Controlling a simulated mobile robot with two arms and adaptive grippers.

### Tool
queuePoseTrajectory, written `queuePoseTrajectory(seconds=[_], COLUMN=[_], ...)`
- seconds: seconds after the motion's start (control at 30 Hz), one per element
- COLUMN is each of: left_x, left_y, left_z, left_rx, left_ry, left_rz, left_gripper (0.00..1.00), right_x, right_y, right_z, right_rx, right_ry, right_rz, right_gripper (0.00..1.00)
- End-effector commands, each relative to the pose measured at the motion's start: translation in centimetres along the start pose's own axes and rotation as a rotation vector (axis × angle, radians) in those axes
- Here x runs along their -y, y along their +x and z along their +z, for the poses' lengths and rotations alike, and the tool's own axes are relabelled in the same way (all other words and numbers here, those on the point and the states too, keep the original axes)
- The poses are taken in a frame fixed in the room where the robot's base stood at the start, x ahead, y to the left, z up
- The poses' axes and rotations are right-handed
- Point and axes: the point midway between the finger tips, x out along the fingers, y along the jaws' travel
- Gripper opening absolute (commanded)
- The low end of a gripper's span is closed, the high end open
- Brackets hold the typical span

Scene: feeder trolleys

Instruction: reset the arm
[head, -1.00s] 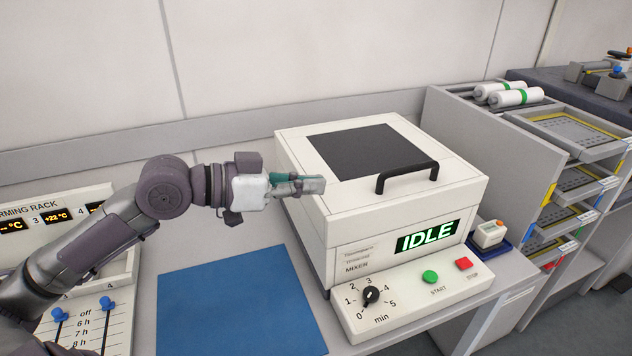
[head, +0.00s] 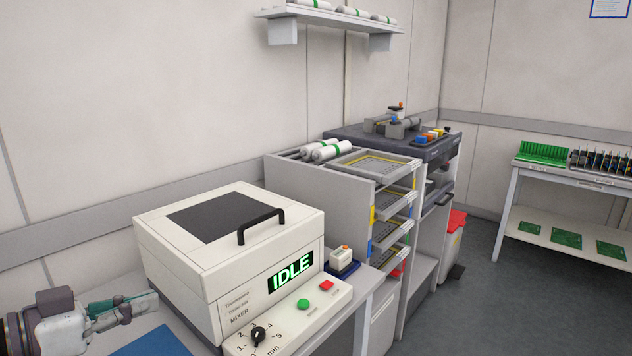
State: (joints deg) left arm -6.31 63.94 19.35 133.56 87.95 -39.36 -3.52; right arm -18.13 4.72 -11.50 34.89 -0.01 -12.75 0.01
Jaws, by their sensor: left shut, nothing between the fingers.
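My left gripper (head: 136,306) is at the lower left of the head view, pointing right. It is shut and empty. It is in front of the left side of the white mixer (head: 180,262), above the bench; I cannot tell whether it touches the mixer. The mixer's lid is down, with a black handle (head: 260,225) and a display reading IDLE (head: 291,272). My right gripper is out of view.
A blue mat (head: 150,343) lies on the bench below my gripper. Right of the mixer stand a small device on a blue tray (head: 341,267) and a rack of drawers (head: 395,205). A white bin (head: 452,240) with a red lid stands beyond. The grey floor (head: 490,300) at right is clear.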

Motion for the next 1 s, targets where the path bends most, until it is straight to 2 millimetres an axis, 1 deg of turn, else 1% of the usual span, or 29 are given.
queuePoseTrajectory(seconds=[0.03, 0.27, 0.37, 0.47, 0.57, 0.67, 0.7, 0.77, 0.8, 0.9, 1.0], left_x=[0.1, 0.2, 0.2, 0.1, -0.3, -1.1, -1.6, -2.7, -3.6, -5.8, -7.8], left_y=[0.1, 0.9, 1.2, 1.5, 1.8, 1.9, 1.9, 1.7, 1.5, 0.5, -0.7], left_z=[0.7, 4.9, 7.3, 10.3, 13.9, 18.3, 20.3, 23.7, 26.0, 30.5, 33.5], left_rx=[0.011, 0.085, 0.127, 0.183, 0.252, 0.341, 0.385, 0.462, 0.518, 0.647, 0.753], left_ry=[-0.005, -0.012, -0.018, -0.026, -0.038, -0.056, -0.068, -0.089, -0.105, -0.142, -0.178], left_rz=[-0.003, -0.035, -0.053, -0.076, -0.106, -0.144, -0.163, -0.198, -0.223, -0.29, -0.348], left_gripper=[0.0, 0.0, 0.0, 0.0, 0.0, 0.0, 0.0, 0.0, 0.0, 0.0, 0.0], right_x=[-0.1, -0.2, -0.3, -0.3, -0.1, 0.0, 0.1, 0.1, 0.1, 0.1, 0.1], right_y=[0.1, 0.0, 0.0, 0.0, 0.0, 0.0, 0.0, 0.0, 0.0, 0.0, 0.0], right_z=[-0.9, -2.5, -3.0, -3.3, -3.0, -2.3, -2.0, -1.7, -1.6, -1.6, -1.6], right_rx=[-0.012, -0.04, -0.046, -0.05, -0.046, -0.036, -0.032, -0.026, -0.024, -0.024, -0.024], right_ry=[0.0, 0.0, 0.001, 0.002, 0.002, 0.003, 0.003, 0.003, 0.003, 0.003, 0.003], right_rz=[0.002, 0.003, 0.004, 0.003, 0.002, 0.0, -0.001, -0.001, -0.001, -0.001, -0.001], right_gripper=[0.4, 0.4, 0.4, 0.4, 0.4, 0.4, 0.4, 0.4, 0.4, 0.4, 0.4])
